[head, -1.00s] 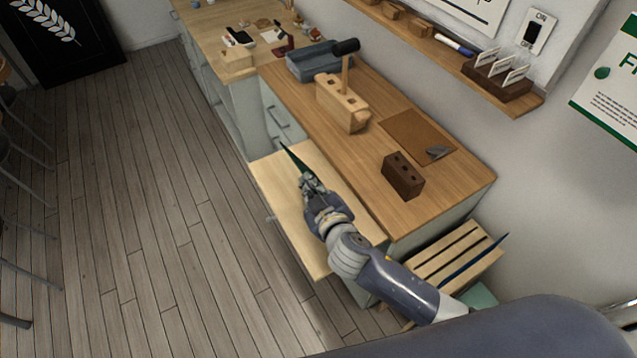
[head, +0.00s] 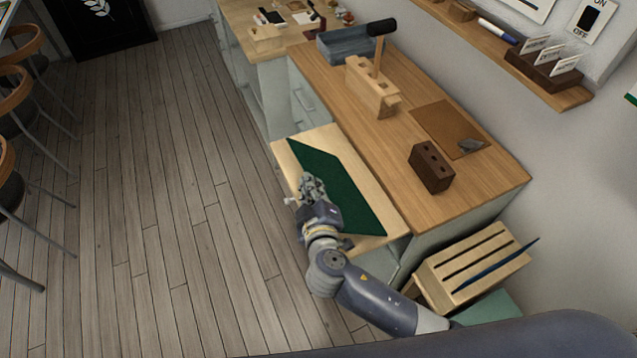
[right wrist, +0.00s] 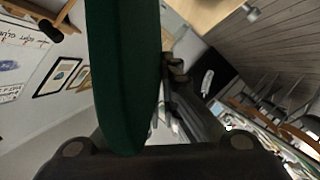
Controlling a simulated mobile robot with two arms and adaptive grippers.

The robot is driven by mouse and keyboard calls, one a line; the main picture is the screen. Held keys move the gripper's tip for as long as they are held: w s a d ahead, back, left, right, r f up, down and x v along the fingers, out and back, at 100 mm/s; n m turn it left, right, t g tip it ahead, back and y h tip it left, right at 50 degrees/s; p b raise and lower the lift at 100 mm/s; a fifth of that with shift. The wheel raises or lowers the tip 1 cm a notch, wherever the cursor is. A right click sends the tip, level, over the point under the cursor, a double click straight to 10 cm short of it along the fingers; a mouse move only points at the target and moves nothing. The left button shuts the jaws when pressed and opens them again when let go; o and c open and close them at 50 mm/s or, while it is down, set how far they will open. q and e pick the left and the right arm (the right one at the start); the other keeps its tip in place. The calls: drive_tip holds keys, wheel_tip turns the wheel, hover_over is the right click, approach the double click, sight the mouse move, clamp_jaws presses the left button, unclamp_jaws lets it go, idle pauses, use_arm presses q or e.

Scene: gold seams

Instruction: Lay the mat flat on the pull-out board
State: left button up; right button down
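The dark green mat (head: 345,190) is over the pull-out board (head: 290,152), its broad face showing in the head view. It is skewed to the board, with pale wood bare at the far left corner and right side. I cannot tell whether it touches the board. My right gripper (head: 309,183) is at the mat's left edge, above the board's outer side, and appears shut on it. In the right wrist view the mat (right wrist: 122,70) stands nearly edge-on and hides one finger. My left gripper is not in view.
The worktop (head: 395,160) beside the board carries a dark brown block (head: 431,167), a wooden block with a mallet (head: 372,90), a brown pad (head: 440,125) and a grey tray (head: 345,48). A slatted crate (head: 470,270) stands at the lower right.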

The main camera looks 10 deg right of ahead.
drive_tip(key=s+a+f+n+t+h+b, duration=0.1)
drive_tip(key=a+f+n+b, duration=0.2)
drive_tip(key=f+b, duration=0.4)
drive_tip(key=s+a+f+n+t+b, duration=0.1)
drive_tip(key=a+f+n+t+b, duration=0.1)
drive_tip(key=f+b, duration=0.6)
drive_tip(key=shift+a+n+h+b, duration=0.5)
drive_tip(key=shift+n+b, duration=0.6)
drive_tip(key=shift+b, duration=0.7)
drive_tip(key=shift+f, duration=0.1)
drive_tip(key=c, duration=1.7)
unclamp_jaws()
drive_tip(key=shift+f+b, duration=0.65)
drive_tip(key=shift+b, duration=0.05)
drive_tip(key=shift+s, duration=0.15)
